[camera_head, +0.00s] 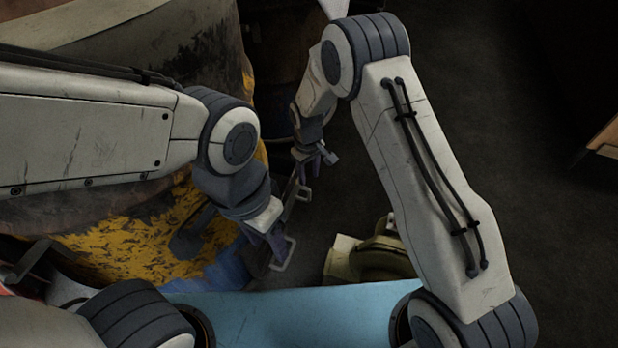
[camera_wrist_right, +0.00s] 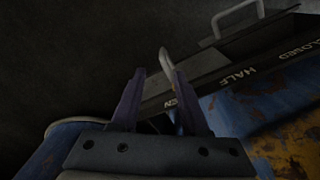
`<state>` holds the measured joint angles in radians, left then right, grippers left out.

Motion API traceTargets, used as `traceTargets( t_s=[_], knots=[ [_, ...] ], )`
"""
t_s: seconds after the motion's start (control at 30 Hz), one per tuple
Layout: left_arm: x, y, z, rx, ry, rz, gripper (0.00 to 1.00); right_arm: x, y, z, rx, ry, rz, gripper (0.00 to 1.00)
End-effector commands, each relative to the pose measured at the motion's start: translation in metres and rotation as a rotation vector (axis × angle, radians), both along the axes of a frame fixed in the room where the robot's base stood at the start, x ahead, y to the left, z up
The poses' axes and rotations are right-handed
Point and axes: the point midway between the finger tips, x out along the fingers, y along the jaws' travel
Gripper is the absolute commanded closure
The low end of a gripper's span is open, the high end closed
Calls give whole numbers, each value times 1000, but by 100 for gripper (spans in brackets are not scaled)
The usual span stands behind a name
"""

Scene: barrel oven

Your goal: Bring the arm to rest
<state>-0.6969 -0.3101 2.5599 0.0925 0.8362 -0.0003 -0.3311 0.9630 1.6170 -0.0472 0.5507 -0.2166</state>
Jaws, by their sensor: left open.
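My left arm comes in from the left in the head view, and its gripper (camera_head: 265,240) points down beside a pale metal loop handle (camera_head: 286,254). I cannot tell whether they touch. In the right wrist view the two fingers of the right gripper (camera_wrist_right: 160,98) stand apart. A curved pale bar (camera_wrist_right: 167,66) shows between and beyond them, close to the right finger; nothing is clearly clamped.
A plate marked CLOSED and HALF (camera_wrist_right: 250,68) lies beyond the right gripper. The worn barrel oven body (camera_head: 130,250), with yellow and blue paint, fills the left. A tan object (camera_head: 370,258) sits near my right arm.

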Motion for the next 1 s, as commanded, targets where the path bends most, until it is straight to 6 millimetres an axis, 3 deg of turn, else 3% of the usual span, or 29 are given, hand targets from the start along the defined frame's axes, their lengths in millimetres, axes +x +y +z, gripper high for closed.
traceTargets(
  t_s=[0.1, 0.73, 0.87, 1.0],
  knots=[
    [0, 0, 7, 0, 0, 0, 50, 0, 0, 12, 0, 0, 0, 55],
    [0, 0, 8, 0, 0, 0, 50, -2, 2, 19, 1, -1, 1, 55],
    [0, 0, 17, 0, 0, 0, 50, -15, 12, 58, 8, -7, 7, 55],
    [0, 0, 32, 0, 0, 0, 50, -52, 26, 131, 23, -12, 13, 55]
  ],
)
